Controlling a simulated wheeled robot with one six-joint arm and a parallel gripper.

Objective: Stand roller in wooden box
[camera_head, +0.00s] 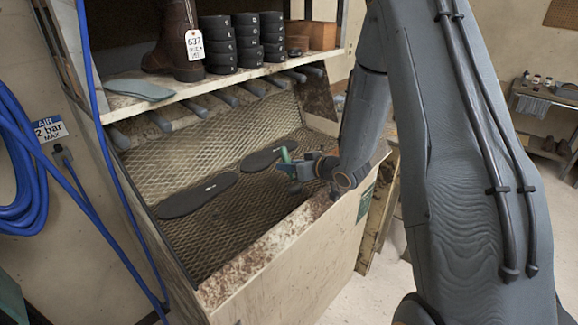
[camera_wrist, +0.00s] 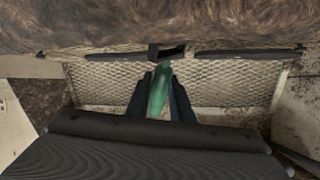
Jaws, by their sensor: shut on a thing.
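My gripper (camera_head: 294,164) is shut on a green-handled thing, which I take to be the roller (camera_head: 285,154). It is held over the mesh bench, close to its front edge. In the wrist view the green handle (camera_wrist: 158,92) lies between the two dark fingers (camera_wrist: 160,85); I cannot make out a roller head. An orange-brown box (camera_head: 322,36), probably the wooden box, stands at the right end of the shelf above. Its inside is not visible. My gripper is below it and apart from it.
Two dark soles (camera_head: 197,195) lie on the mesh surface (camera_head: 240,215). The shelf (camera_head: 160,98) above holds a boot (camera_head: 172,45), stacked black heels (camera_head: 220,45) and a grey sole (camera_head: 140,89). A row of grey rollers (camera_head: 160,121) hangs under it. Blue hoses (camera_head: 25,150) are at left.

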